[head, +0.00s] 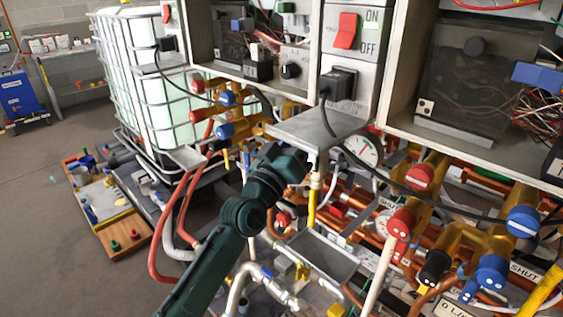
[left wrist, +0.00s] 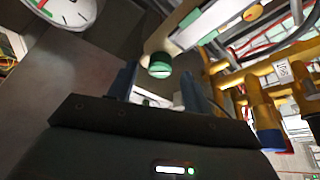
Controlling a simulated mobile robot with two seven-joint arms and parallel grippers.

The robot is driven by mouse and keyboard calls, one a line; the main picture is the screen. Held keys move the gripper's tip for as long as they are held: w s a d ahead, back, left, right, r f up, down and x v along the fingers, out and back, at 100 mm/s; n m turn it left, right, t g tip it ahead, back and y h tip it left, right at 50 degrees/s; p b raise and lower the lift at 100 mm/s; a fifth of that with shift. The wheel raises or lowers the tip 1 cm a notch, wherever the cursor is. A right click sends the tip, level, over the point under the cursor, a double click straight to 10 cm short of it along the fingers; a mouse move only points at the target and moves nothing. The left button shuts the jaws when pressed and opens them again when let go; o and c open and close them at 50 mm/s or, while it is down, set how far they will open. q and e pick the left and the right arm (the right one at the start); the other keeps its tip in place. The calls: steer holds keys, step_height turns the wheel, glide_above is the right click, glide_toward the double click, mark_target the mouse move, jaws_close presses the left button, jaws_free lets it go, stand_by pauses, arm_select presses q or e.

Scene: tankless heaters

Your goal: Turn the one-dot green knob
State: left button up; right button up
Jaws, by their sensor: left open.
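In the left wrist view a green knob (left wrist: 160,66) sits on the end of a pale pipe-like fitting. I cannot make out its dots. The two blue fingers of my left gripper (left wrist: 157,78) are open, one on each side of the knob in this view. I cannot tell whether they touch it. In the head view my dark green left arm reaches up from the bottom, and its gripper end is hidden near the grey metal shelf (head: 317,128). This green knob is not clearly seen there. My right gripper is not in view.
Red knobs (head: 419,177) and blue knobs (head: 522,221) on brass valves crowd the right side. A pressure gauge (head: 361,151) is behind the shelf; a gauge face (left wrist: 68,12) also shows in the left wrist view. A lower metal plate (head: 322,256) juts out. Open floor (head: 40,190) lies left.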

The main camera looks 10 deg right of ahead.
arm_select(q)
steer(key=b+v, duration=0.1)
steer(key=v, duration=1)
steer(key=shift+s+a+b, duration=0.2)
steer(key=shift+b, duration=0.2)
steer(key=shift+f, duration=0.15)
steer(key=s+a+f+g+y, duration=0.2)
steer(key=s+a+f, duration=0.4)
steer(key=f, duration=0.5)
steer(key=s+a+f+g+y, duration=0.2)
steer(key=s+a+f+y, duration=0.3)
steer(key=f, duration=0.7)
steer(key=s+a+f+g+y, duration=0.2)
steer(key=s+a+f+y, duration=0.2)
steer(key=s+a+f, duration=0.4)
step_height(320, 180, down, 3)
steer(key=shift+s+f, duration=0.2)
steer(key=shift+s, duration=0.45)
